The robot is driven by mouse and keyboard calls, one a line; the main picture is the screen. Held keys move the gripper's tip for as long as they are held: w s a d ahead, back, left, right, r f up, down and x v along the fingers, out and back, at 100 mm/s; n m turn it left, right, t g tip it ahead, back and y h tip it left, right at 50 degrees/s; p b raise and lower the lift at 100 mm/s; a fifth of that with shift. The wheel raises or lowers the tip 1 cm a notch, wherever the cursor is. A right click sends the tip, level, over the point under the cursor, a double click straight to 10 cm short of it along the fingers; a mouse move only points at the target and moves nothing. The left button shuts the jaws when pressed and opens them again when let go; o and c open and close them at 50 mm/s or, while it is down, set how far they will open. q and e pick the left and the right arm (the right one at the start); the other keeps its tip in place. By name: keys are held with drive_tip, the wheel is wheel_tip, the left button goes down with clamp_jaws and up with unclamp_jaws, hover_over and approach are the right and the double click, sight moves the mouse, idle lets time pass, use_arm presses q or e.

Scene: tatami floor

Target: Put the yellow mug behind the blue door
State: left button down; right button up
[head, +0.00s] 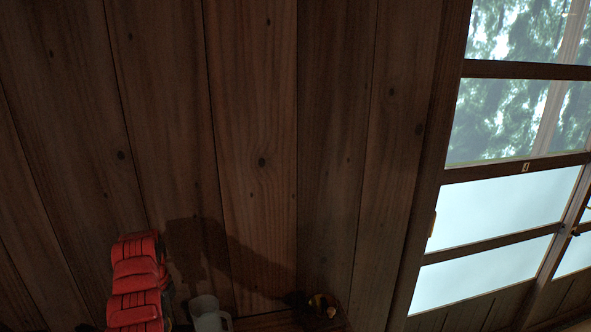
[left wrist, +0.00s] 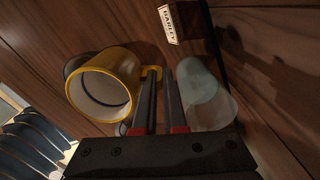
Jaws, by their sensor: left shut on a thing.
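The yellow mug (left wrist: 127,80) is in the left wrist view, tilted, with its open mouth facing the camera and a pale inside with a dark ring. My left gripper (left wrist: 159,80) is shut on its handle, which sits at the fingertips. In the head view only red parts of my left arm show clearly at the lower left, and I cannot make out the mug there for sure. My right gripper is in neither view. No blue door shows in these frames.
A translucent pale cup (left wrist: 205,85) stands close to the right of my fingers, near a box labelled BARLEY (left wrist: 172,24). In the head view a grey mug (head: 207,316) and a small dark and yellow thing (head: 321,304) sit low by the plank wall (head: 255,140). Windows (head: 500,205) are at right.

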use_arm(q)
drive_tip(key=d+r+n+b, duration=0.1)
drive_tip(key=d+r+n, duration=0.3)
drive_tip(key=d+n, duration=0.4)
drive_tip(key=d+r+n+b, duration=0.1)
drive_tip(key=d+r+n, duration=0.4)
drive_tip(key=d+n, duration=0.4)
drive_tip(key=shift+w+d+r+n, duration=0.15)
drive_tip(key=shift+w+r+n, duration=0.2)
drive_tip(key=shift+n, duration=1.05)
drive_tip(key=shift+f, duration=0.2)
